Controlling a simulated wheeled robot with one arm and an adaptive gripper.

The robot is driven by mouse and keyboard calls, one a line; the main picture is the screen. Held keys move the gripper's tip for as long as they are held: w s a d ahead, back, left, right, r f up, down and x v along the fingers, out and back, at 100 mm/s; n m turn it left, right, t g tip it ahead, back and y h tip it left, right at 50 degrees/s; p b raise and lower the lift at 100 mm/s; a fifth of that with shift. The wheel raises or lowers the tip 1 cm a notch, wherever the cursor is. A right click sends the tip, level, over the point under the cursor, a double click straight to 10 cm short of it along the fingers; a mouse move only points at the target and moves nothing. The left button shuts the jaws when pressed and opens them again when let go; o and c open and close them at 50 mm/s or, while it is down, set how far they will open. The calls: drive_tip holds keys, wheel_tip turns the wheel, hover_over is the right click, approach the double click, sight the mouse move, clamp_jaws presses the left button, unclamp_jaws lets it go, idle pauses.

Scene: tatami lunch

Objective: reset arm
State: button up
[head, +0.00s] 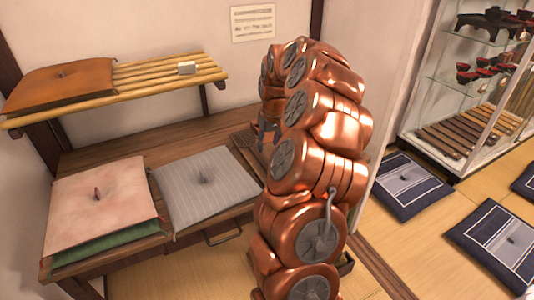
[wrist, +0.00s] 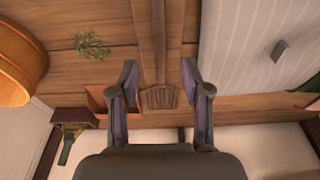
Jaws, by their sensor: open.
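My gripper (wrist: 159,72) is open in the wrist view, its two fingers spread apart with nothing between them. It is over a wooden surface (wrist: 115,20) with a slatted wooden piece (wrist: 160,97) showing beyond the fingertips. In the head view my copper arm is raised and bent over at the centre right. The arm hides most of the gripper there.
A grey striped cushion (head: 205,182) and a pink cushion (head: 98,205) over a green one (head: 110,240) lie on the wooden counter (head: 165,150). A brown cushion (head: 58,85) lies on a slatted shelf (head: 165,72). A glass cabinet (head: 470,100) stands right. Floor cushions (head: 405,183) lie nearby.

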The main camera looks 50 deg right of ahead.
wheel_tip(320, 180, up, 2)
drive_tip(key=shift+s+r, duration=0.15)
drive_tip(key=s+a+r+n+g+y+p, duration=0.1)
drive_tip(key=s+a+r+n+p, duration=0.3)
drive_tip(key=a, duration=0.9)
drive_tip(key=s+a+r+m, duration=0.15)
drive_tip(key=a+r, duration=0.35)
drive_tip(key=a, duration=0.7)
drive_tip(key=s+a+g+p, duration=0.1)
drive_tip(key=s+a, duration=0.3)
drive_tip(key=s, duration=0.3)
drive_tip(key=s+a+n+g+p, duration=0.1)
drive_tip(key=s+a, duration=0.3)
drive_tip(key=s, duration=0.4)
drive_tip(key=s+a+r+p, duration=0.1)
drive_tip(key=s+a+p, duration=0.2)
drive_tip(key=s, duration=0.5)
drive_tip(key=shift+s+a+g, duration=0.15)
drive_tip(key=shift+a+g, duration=0.25)
drive_tip(key=shift+a, duration=0.4)
